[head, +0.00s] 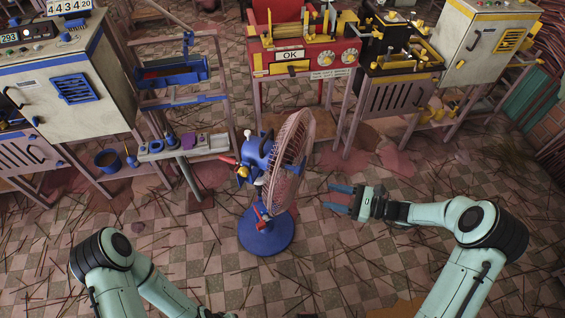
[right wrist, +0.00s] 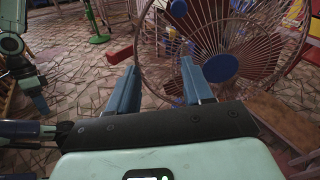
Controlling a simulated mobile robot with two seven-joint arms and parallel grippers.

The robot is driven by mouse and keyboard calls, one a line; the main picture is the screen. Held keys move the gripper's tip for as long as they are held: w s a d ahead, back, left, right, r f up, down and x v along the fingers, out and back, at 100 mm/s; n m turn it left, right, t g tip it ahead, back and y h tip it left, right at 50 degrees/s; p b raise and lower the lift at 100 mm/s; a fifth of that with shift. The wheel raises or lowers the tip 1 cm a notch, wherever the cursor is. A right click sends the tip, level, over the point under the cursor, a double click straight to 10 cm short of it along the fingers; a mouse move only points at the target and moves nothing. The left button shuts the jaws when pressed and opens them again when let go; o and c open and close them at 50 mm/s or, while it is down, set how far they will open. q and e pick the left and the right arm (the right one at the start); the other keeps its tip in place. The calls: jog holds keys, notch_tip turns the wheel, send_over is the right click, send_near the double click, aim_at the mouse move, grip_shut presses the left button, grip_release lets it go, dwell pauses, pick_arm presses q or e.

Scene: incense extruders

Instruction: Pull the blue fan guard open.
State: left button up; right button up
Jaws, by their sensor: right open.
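A standing fan has a blue round base (head: 265,232), a blue motor body (head: 258,153) and a round wire guard (head: 296,147). The guard's wires look pinkish-brown rather than blue, and it faces right. In the right wrist view the guard (right wrist: 146,42) fills the upper right, with a blue hub (right wrist: 220,67) behind the wires. My right gripper (head: 328,198) is open and empty, right of the guard's lower part and apart from it. Its two blue fingers (right wrist: 160,72) point toward the guard's rim. My left gripper (right wrist: 37,100) shows small at the left of the wrist view; its opening is unclear.
A red machine (head: 300,48) with an OK sign stands behind the fan. A grey cabinet (head: 70,85) and a blue-trimmed bench (head: 185,152) stand at the left.

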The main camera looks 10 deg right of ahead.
aim_at(297, 170)
notch_tip(297, 170, up, 3)
jog(key=w+d+t, duration=0.1)
jog(key=w, duration=0.1)
jog(key=shift+y, duration=0.4)
jog(key=x, duration=0.4)
jog(key=p+x, duration=0.1)
jog(key=x, duration=0.8)
jog(key=shift+w+r, duration=0.1)
jog(key=shift+r, duration=0.2)
jog(key=shift+d, duration=0.1)
grip_shut()
